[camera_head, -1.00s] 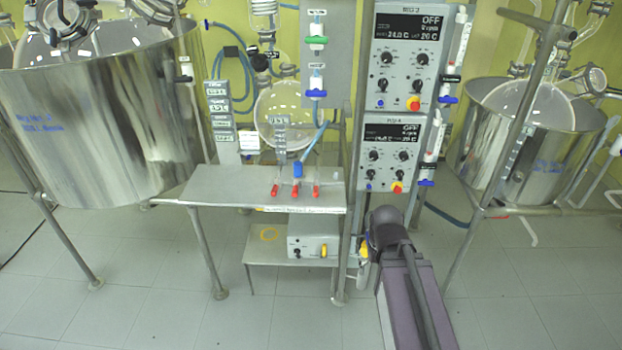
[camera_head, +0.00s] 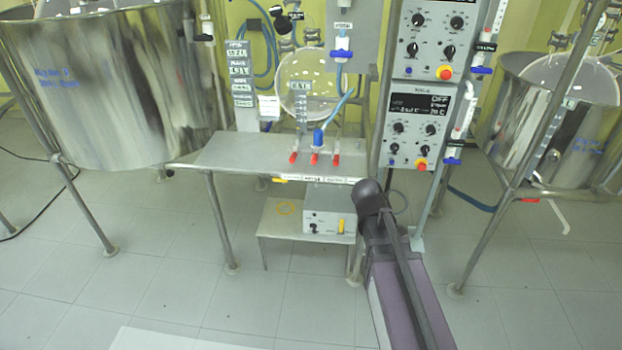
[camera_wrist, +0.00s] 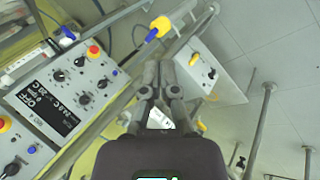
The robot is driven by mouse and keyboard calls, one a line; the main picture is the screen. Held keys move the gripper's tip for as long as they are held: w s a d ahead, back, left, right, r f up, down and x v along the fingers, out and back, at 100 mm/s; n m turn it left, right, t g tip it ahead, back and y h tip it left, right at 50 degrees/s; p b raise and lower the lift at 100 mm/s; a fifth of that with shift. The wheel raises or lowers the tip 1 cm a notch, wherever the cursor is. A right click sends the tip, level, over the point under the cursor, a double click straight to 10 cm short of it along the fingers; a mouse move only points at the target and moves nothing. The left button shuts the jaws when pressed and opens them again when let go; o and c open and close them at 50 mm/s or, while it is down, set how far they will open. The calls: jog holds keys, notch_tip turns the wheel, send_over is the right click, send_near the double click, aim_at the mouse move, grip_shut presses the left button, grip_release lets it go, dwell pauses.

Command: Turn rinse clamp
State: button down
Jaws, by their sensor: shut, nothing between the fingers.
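Three red-handled clamps (camera_head: 314,159) stand in a row at the front of the steel bench (camera_head: 230,152). Blue-handled clamps (camera_head: 341,54) sit on the grey panel above and beside the control boxes. I cannot read which one is labelled rinse. My gripper (camera_wrist: 161,66) is shut and empty in the wrist view, apart from anything I can make out. In the head view my gripper is hidden behind my arm, which reaches toward the bench's right end.
Control boxes (camera_head: 420,125) hang right of the bench; they also show at left in the wrist view (camera_wrist: 62,98). A small box with a yellow knob (camera_head: 329,221) sits on the low shelf. Steel vessels (camera_head: 110,85) flank the bench. The floor in front is open.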

jog(key=w+a+f+n+t+h+b, duration=0.1)
jog(key=w+a+f+n+t+b, duration=0.15)
jog(key=w+a+n+b, duration=0.35)
jog(key=n+t+y+b, duration=0.4)
jog(key=n+t+b, duration=0.65)
jog(key=n, duration=0.55)
send_near(312, 171)
jog(key=a+r, duration=0.1)
jog(key=r, duration=0.1)
jog(key=shift+w+a+f, duration=0.1)
jog(key=shift+g, duration=0.3)
jog(key=shift+w+d+f, duration=0.1)
jog(key=shift+w+d, duration=0.15)
jog(key=shift+w, duration=1.4)
jog(key=shift+w+d+f, duration=0.1)
jog(key=shift+w+d, duration=0.2)
jog(key=shift+w, duration=1.35)
jog(key=shift+w+d+f, duration=0.1)
jog(key=shift+w+d, duration=0.15)
jog(key=shift+w, duration=1.4)
jog(key=shift+d+r, duration=0.1)
jog(key=shift+w+d+r+h, duration=0.1)
jog(key=shift+d+r+h, duration=0.05)
jog(key=shift+h, duration=0.15)
jog(key=shift+r+p, duration=0.1)
jog(key=shift+p, duration=0.3)
